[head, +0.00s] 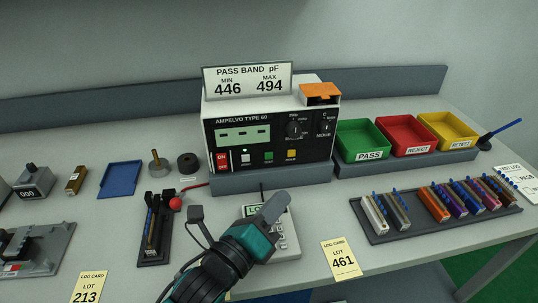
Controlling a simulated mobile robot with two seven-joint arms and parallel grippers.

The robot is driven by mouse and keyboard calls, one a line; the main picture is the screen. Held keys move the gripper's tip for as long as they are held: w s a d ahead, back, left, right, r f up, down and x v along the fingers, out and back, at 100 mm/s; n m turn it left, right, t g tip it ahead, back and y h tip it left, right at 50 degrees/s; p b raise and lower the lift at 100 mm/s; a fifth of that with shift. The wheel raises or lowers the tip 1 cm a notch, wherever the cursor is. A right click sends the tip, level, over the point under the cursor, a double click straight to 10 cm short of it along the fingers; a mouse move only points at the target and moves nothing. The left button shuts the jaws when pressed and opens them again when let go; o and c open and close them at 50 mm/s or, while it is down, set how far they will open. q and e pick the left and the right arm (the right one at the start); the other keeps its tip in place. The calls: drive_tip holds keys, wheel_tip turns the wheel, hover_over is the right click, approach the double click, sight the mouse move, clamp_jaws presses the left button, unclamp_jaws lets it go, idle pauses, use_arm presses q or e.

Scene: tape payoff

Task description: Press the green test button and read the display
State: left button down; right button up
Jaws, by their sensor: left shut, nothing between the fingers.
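The tester (268,120) stands at the back middle of the bench, with a black front panel. Its green button (269,157) sits low on the panel between a white button (245,158) and a yellow one (291,155). The display (243,134) at the panel's upper left shows only short dashes. My left gripper (277,204) is shut and empty. In the picture it lies in front of and below the panel, over a small keypad device (284,240) that it partly hides. It appears apart from the green button. My right gripper is not in view.
A sign reading 446 to 494 pF (248,80) stands on the tester. Green PASS (362,155), red REJECT (418,149) and yellow RETEST (461,142) bins stand right. A dark tray (440,222) holds several coloured parts. A LOT 461 card (341,259) lies in front. A black holder (154,230) stands left.

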sight(269, 155)
use_arm(q)
drive_tip(key=w, duration=0.2)
drive_tip(key=w+a+b, duration=0.1)
drive_tip(key=w, duration=0.1)
drive_tip(key=w+b, duration=0.1)
drive_tip(key=w, duration=0.2)
drive_tip(key=shift+w+a, duration=0.1)
drive_tip(key=shift+a, duration=0.15)
drive_tip(key=shift+w+a, duration=0.1)
drive_tip(key=shift+w, duration=0.55)
drive_tip(key=shift+w, duration=0.1)
idle(1.2)
drive_tip(key=shift+w+a, duration=0.1)
drive_tip(key=shift+w, duration=0.2)
drive_tip(key=shift+w, duration=0.35)
idle(0.6)
drive_tip(key=shift+s+p, duration=0.35)
drive_tip(key=shift+s, duration=0.4)
